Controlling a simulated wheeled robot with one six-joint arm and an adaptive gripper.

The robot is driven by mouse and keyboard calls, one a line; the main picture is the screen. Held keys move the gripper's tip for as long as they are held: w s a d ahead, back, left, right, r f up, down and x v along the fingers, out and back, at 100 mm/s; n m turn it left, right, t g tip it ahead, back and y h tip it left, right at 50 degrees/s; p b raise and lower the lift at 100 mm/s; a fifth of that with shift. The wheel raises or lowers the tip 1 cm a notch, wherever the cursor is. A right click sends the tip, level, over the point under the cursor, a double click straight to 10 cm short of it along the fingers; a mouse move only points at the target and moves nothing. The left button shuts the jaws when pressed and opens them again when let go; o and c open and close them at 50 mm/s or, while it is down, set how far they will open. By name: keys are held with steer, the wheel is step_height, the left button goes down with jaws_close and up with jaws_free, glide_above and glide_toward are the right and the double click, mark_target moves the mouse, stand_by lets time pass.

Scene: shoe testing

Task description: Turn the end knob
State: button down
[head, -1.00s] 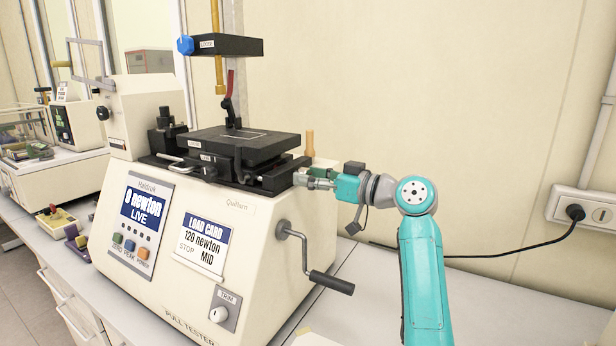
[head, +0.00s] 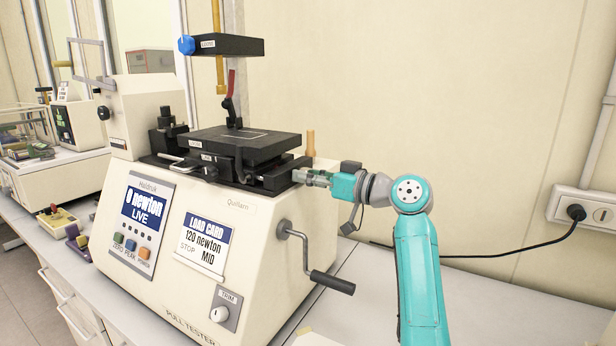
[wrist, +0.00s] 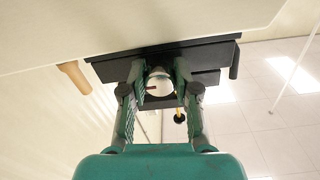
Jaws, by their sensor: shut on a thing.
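The end knob (wrist: 159,84) is a pale round knob with a small dark reddish mark, at the end of the black slide under the clamp table. It shows between the fingers in the wrist view. In the head view the fingers mostly hide it. My gripper (wrist: 160,90) is closed around the knob, one finger on each side. In the head view my gripper (head: 309,178) reaches in level from the right to the end of the black slide (head: 278,178). The slide sits on top of the cream pull tester (head: 180,310).
A crank handle (head: 316,260) sticks out of the tester's right side, below my gripper. A wooden handle (head: 310,143) stands just behind the slide's end. A black upper clamp (head: 228,46) with a blue knob (head: 186,45) hangs above.

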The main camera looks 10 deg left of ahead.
steer(key=c, duration=0.8)
jaws_free()
steer(key=shift+c, duration=0.2)
steer(key=v, duration=1.2)
